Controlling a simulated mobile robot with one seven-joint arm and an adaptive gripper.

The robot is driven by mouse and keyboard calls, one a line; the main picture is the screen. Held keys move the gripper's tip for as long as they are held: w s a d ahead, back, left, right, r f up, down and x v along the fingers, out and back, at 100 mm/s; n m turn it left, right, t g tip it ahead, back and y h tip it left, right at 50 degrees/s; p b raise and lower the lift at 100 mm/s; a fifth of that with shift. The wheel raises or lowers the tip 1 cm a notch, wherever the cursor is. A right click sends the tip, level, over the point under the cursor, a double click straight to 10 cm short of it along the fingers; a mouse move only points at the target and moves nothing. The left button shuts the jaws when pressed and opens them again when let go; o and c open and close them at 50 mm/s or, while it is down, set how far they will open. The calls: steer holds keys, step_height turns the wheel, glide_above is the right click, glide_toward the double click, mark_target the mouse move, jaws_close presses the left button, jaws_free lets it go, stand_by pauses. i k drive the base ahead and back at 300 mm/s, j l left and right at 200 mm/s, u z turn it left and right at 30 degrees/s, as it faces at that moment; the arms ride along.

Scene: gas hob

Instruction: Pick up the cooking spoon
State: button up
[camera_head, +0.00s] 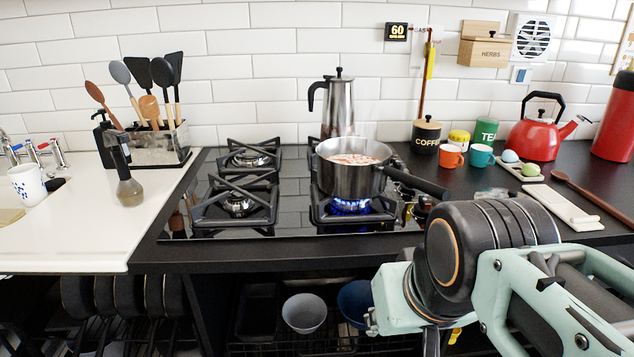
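A long brown wooden cooking spoon (590,196) lies on the dark worktop at the far right, its bowl toward the back and its handle running toward the right edge. Other spoon-like utensils stand in the holder at the left, including a reddish-brown one (95,93) and a grey-headed one (121,73). My arm's mint and black links fill the lower right, in front of the worktop and short of the cooking spoon. My gripper's fingers cannot be made out in this view.
A steaming steel pot (345,180) stands over a lit blue flame, its handle pointing right toward my arm. A moka pot (338,108) stands behind it. A pale board (548,206), a red kettle (537,138) and cups (480,155) are near the spoon.

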mark_target(560, 176)
steer(key=z, duration=1.6)
